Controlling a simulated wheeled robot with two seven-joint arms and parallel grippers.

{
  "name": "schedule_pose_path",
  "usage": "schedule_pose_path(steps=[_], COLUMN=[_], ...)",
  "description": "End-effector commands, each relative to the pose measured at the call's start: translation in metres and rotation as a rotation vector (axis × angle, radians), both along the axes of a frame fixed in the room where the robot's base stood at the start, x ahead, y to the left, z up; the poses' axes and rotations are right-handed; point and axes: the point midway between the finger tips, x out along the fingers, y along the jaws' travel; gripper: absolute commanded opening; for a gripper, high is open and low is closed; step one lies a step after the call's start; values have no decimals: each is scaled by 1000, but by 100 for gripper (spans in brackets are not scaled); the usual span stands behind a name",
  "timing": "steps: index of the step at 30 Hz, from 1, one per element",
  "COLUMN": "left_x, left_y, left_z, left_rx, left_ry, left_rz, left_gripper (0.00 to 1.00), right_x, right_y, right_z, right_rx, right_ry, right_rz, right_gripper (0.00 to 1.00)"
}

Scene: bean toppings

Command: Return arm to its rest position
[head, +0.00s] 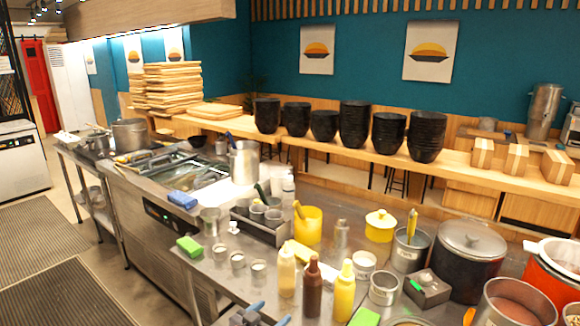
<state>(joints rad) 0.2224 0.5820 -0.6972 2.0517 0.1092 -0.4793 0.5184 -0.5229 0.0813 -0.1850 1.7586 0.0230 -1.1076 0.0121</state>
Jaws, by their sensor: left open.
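My left gripper (268,314) shows at the bottom edge of the head view, a little left of the middle. Its two blue-tipped fingers stand apart with nothing visible between them. It is at the near edge of the steel counter (222,281), just below the sauce bottles in the picture. Most of this arm is cut off by the bottom of the picture. My right gripper is not in view.
A cream bottle (287,273), a brown bottle (312,290) and a yellow bottle (344,292) stand close beyond the gripper. Small metal cups (238,262) stand to their left. A large black pot (467,258) is at right. Floor at lower left is clear.

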Motion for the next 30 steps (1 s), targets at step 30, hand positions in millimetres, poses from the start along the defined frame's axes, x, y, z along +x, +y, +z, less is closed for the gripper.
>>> schedule_pose_path(steps=[30], left_x=[-262], left_y=[120], left_z=[-113], left_rx=[366], left_ry=[735], left_rz=[373], left_gripper=[74], right_x=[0], right_y=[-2], right_z=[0], right_rx=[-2], right_ry=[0], right_rz=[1], right_gripper=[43])
